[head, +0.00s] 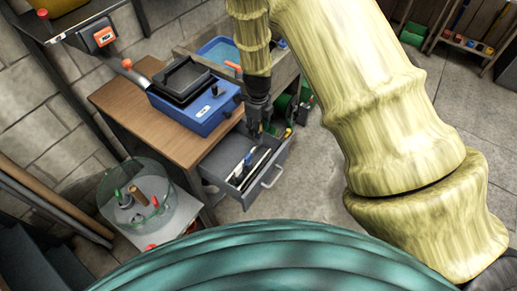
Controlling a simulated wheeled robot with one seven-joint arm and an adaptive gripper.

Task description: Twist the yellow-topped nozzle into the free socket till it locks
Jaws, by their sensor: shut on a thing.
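My gripper (257,124) is dark and points down over the far end of the open grey drawer (222,158). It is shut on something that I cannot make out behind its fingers. A small yellow piece (287,132) shows just right of the gripper, by the drawer's edge; I cannot tell whether it is the nozzle's top. A clear round tub (108,190) stands low at the left. In it are a green-topped piece (132,191), a red-topped piece (155,201) and a brown post (139,196). I cannot make out a free socket.
The drawer hangs out of a wooden bench (130,110) and holds dark and white items. A blue box (198,112) with a black tray (187,78) sits on the bench. A blue-lined basin (222,50) is behind. Floor (325,165) is clear right of the drawer.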

